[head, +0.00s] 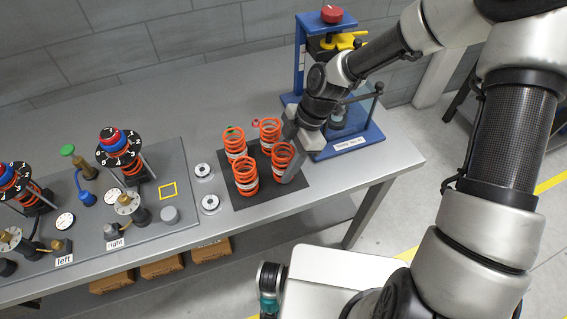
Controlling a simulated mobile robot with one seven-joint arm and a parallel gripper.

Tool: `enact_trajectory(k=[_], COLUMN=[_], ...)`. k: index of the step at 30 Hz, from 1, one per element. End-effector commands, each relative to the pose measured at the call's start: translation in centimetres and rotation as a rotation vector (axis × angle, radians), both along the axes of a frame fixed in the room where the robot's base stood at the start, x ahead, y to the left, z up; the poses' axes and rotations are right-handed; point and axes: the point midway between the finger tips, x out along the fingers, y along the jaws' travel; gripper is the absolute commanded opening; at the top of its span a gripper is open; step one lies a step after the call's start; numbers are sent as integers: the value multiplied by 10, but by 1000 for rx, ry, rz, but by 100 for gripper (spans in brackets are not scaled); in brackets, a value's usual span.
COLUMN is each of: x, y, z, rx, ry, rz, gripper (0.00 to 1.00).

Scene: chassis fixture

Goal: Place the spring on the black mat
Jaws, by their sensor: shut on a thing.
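Several orange coil springs stand upright in a cluster on the black mat (265,194), at the right part of the grey table. They are a back left spring (235,146), a back right spring (268,131), a front left spring (245,178) and a front right spring (280,158). My gripper (289,170) reaches down at the mat's right side and is shut on the front right spring. A finger hides part of that spring's right side. I cannot tell whether its base touches the mat.
A blue press (350,143) with a red knob stands close behind my gripper. Two small round metal parts (203,170) lie left of the mat. Further left is a grey fixture board (150,236) with two spring assemblies, dials and labels "left" and "right". The table's front edge is near the mat.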

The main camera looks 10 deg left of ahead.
Motion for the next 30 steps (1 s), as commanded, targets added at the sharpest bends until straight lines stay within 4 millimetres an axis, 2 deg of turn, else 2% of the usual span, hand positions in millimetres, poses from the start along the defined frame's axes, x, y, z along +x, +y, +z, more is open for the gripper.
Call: enact_trajectory(k=[2, 11, 12, 15, 24, 30], x=[0, 0, 0, 0, 0, 5], y=[1, 1, 0, 0, 0, -7], z=[-6, -9, -9, -8, -7, 12], rx=[1, 1, 0, 0, 0, 0], ry=[0, -1, -1, -1, -1, -4], rz=[1, 1, 0, 0, 0, -3], gripper=[11, 11, 48, 65, 65, 65])
